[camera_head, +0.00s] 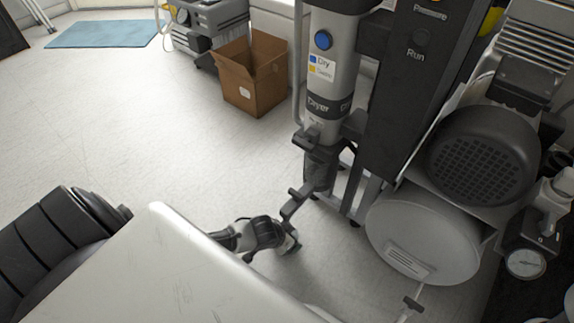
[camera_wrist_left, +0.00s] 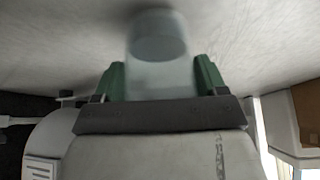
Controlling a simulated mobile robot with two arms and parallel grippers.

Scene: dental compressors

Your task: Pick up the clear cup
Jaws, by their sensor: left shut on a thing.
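The clear cup (camera_wrist_left: 158,48) is a pale, see-through cylinder in the left wrist view, blurred, with its round end toward the floor. It sits between the two green fingers of my left gripper (camera_wrist_left: 160,78), which is shut on it. In the head view my left gripper (camera_head: 290,243) is low over the floor, beside the dryer column's foot. The cup cannot be made out there, as the gripper and wrist cover that spot. My right gripper is not in view.
The dental compressor with its dryer column (camera_head: 330,75) and white tank (camera_head: 420,235) stands close on the right. A metal bracket (camera_head: 297,200) is right by the gripper. An open cardboard box (camera_head: 254,85) stands further back. The floor (camera_head: 130,140) to the left is clear.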

